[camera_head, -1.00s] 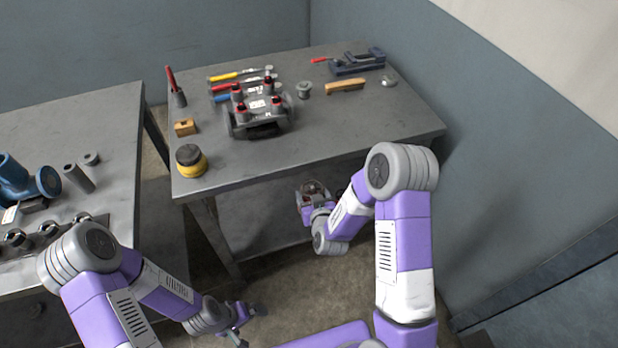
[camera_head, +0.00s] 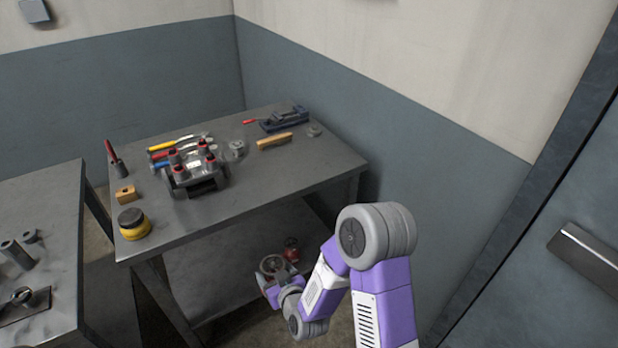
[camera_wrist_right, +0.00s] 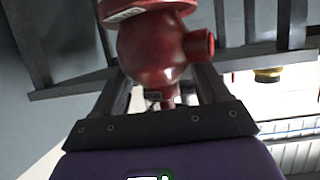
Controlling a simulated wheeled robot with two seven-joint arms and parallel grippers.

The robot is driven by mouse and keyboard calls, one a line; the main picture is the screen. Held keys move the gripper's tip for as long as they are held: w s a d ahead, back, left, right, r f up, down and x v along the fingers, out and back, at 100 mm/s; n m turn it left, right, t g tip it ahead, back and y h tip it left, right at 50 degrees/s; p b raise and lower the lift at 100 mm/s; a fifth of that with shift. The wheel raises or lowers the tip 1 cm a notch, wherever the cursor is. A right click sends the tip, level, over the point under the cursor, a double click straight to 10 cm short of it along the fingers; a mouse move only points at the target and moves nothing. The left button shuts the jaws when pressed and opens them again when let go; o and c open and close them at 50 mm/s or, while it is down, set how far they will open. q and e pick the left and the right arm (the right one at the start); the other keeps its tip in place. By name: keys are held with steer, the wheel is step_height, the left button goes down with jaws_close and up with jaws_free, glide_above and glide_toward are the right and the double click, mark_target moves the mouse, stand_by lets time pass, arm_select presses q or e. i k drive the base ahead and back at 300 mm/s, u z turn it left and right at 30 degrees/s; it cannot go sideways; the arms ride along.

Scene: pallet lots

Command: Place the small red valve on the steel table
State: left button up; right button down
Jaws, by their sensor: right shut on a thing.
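The red valve (camera_wrist_right: 158,48) fills the upper middle of the right wrist view, with a round body, a side port and a flange cut off by the top edge. My right gripper (camera_wrist_right: 160,82) is shut on it. In the head view my right gripper (camera_head: 271,280) is low, in front of the tool table (camera_head: 250,190) and below its top. My left gripper is out of view.
The tool table holds a grey fixture with red caps (camera_head: 198,172), a yellow and black pot (camera_head: 133,223), a wooden block (camera_head: 125,194), a brush (camera_head: 274,140) and a vise (camera_head: 285,118). Its front right top is bare. Another grey table (camera_head: 55,220) with metal parts stands left.

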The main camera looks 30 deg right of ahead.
mark_target(300, 165)
steer(key=k, duration=0.9)
steer(key=z, duration=0.45)
steer(key=i, duration=0.45)
steer(key=z, duration=0.8)
steer(key=i, duration=0.85)
steer(key=u, duration=0.1)
